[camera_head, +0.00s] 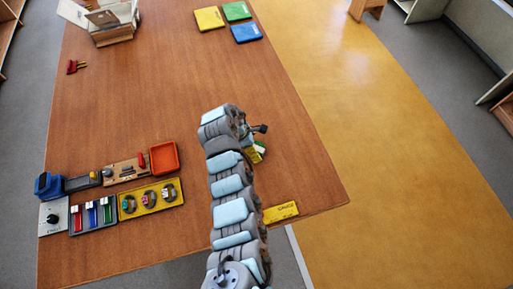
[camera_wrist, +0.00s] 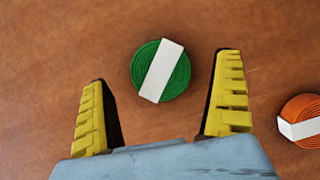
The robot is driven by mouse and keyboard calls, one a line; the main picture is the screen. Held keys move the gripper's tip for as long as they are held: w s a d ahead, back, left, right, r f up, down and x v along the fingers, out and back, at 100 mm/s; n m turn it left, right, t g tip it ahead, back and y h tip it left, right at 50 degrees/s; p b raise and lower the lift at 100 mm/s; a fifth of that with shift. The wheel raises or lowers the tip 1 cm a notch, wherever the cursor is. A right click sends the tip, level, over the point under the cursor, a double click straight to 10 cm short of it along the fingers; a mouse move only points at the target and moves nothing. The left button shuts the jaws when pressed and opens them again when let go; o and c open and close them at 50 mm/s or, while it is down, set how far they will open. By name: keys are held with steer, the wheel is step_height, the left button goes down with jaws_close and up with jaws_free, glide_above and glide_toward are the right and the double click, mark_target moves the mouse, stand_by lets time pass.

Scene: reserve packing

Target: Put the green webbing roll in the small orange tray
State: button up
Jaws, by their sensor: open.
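The green webbing roll (camera_wrist: 174,82) lies flat on the wooden table in the wrist view, with a white band across it. My gripper (camera_wrist: 163,72) is open and empty, with its yellow fingers on either side of the roll and the roll between and slightly beyond the tips. I cannot tell the height of the fingers above it. In the head view my gripper (camera_head: 257,151) is mostly hidden by my arm, and a bit of green and white shows beside it. The small orange tray (camera_head: 164,158) stands on the table to the left and looks empty.
An orange roll (camera_wrist: 302,121) lies to the right in the wrist view. Beside the tray are a wooden tool board (camera_head: 126,170), a yellow board with rings (camera_head: 150,199) and a grey tray (camera_head: 93,215). A yellow card (camera_head: 281,212) lies near the edge. The table's middle is clear.

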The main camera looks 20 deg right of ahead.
mark_target(262, 151)
steer(key=shift+x, duration=0.9)
steer(key=c, duration=1.3)
steer(key=shift+r, duration=1.7)
steer(key=shift+s+a+r, duration=0.25)
steer(key=shift+s+r, duration=0.5)
steer(key=shift+s, duration=0.05)
steer(key=s+a+r+p, duration=0.3)
steer(key=s+r+p, duration=0.5)
steer(key=s+p, duration=0.3)
steer(key=shift+s+a+p, duration=0.3)
steer(key=shift+s+p, duration=0.05)
